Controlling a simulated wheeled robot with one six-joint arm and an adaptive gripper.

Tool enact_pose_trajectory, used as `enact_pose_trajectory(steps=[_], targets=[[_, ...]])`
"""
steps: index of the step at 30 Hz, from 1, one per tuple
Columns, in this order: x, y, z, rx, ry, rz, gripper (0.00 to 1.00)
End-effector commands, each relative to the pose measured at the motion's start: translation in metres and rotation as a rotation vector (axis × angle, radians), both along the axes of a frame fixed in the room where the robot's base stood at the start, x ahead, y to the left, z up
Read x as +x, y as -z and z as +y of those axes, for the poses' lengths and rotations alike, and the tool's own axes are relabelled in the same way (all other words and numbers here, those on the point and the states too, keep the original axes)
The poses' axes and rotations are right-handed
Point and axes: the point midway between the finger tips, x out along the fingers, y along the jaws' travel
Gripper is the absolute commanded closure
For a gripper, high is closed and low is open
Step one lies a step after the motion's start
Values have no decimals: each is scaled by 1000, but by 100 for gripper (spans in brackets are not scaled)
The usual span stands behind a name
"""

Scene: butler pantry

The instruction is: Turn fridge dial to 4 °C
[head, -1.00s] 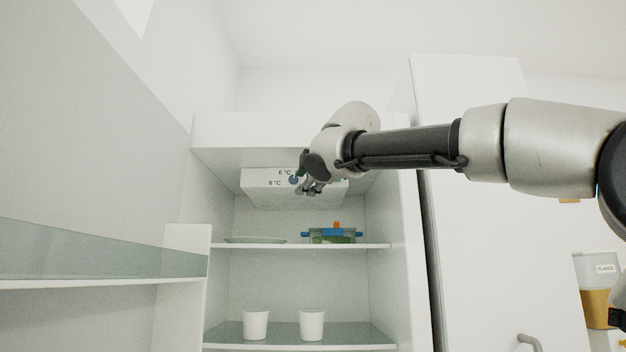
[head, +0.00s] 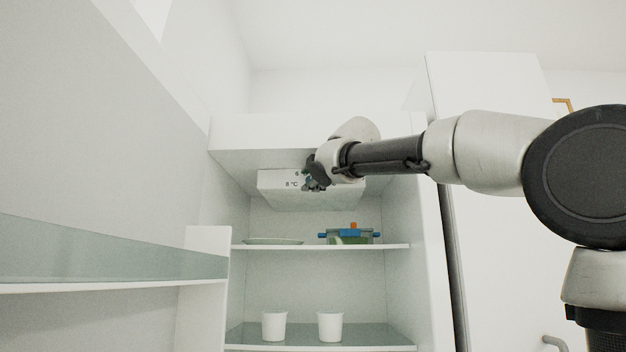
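The white dial housing (head: 285,201) hangs under the ceiling of the open fridge (head: 228,133). Its front carries small labels; "8 °C" (head: 292,184) shows, and a "6" shows only in part above it. The dial is mostly hidden behind my gripper; a small bluish patch shows there. My gripper (head: 315,186) is at the front of the housing, over the dial area, reaching in from the right. Its fingers are small and dark here, and I cannot tell whether they are open or shut on the dial.
Below, a glass shelf holds a plate (head: 273,241) and a clear container with a blue-clipped lid (head: 349,236). Two white cups (head: 274,327) stand on the lower shelf. The open fridge door with its shelf (head: 110,262) fills the left side.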

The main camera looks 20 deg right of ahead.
Motion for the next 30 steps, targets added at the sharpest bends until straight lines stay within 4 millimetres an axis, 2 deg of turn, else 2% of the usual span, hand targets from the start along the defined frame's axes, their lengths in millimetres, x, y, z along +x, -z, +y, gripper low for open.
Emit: enact_pose_trajectory(steps=[8,13,20,30], targets=[[2,0,0,0,0,0,69],[1,0,0,0,0,0,100],[2,0,-1,24,5,-8,100],[1,-1,-4,195,10,-72,100]])
